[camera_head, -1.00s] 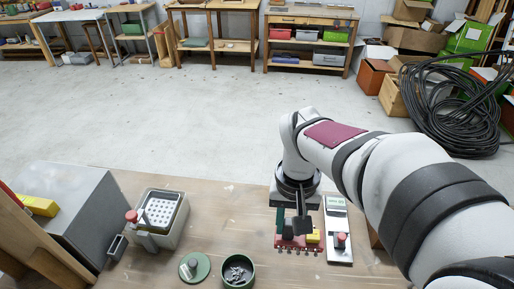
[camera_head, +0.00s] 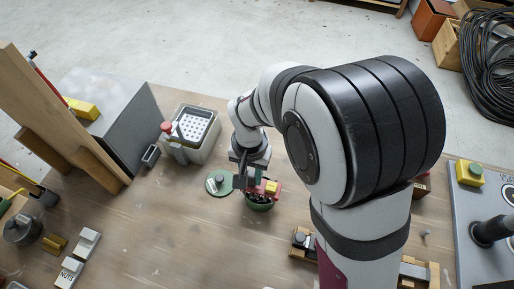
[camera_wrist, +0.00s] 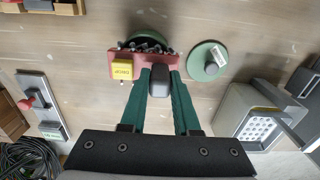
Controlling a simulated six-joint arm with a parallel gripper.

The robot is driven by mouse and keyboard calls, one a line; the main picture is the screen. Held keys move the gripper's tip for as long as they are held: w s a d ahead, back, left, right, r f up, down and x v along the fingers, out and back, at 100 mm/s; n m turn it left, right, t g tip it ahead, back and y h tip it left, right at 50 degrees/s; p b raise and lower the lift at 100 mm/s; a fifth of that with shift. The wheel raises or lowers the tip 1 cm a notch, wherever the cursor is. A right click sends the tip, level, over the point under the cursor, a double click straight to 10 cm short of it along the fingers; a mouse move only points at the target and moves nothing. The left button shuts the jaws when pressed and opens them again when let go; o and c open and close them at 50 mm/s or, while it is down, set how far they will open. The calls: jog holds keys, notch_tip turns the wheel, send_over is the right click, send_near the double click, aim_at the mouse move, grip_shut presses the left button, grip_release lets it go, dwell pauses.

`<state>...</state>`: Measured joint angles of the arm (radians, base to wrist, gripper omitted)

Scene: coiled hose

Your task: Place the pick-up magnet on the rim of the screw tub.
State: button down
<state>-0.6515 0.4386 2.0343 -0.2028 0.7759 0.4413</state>
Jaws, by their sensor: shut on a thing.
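The pick-up magnet is a red bar (camera_wrist: 145,65) with a yellow block marked DROP (camera_wrist: 122,70) and a dark grey grip. My gripper (camera_wrist: 160,77) has its green fingers shut on that grip. The head view shows the magnet (camera_head: 266,186) in my gripper (camera_head: 252,176), overlapping the far part of the green screw tub (camera_head: 259,206). In the wrist view the tub (camera_wrist: 150,36) is partly hidden behind the bar. Screws show along the bar's edge; I cannot tell which hang from it and which lie in the tub. Contact between bar and rim cannot be told.
The green lid (camera_head: 219,182) with a grey knob lies just left of the tub. A grey-green container with a perforated white insert (camera_head: 195,124) stands behind it. A grey panel (camera_head: 125,125) stands farther left. The bench in front of the tub is clear.

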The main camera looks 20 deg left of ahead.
jog(key=c, duration=0.6)
grip_release()
jog(key=shift+f, duration=0.15)
jog(key=shift+c, duration=0.2)
notch_tip(320, 180, up, 12)
jog(key=s+d+r+m, duration=0.1)
jog(key=s+d+m, duration=0.15)
jog(key=d, duration=0.35)
jog(key=s+d+r+m, duration=0.1)
jog(key=s+d+r, duration=0.1)
jog(key=s+d, duration=0.35)
jog(key=s+d+f+m+y, duration=0.1)
jog(key=s+d+f+m, duration=0.1)
jog(key=s+d, duration=0.4)
jog(key=shift+s+d+y, duration=0.2)
jog(key=shift+s+y, duration=0.2)
jog(key=shift+s, duration=0.2)
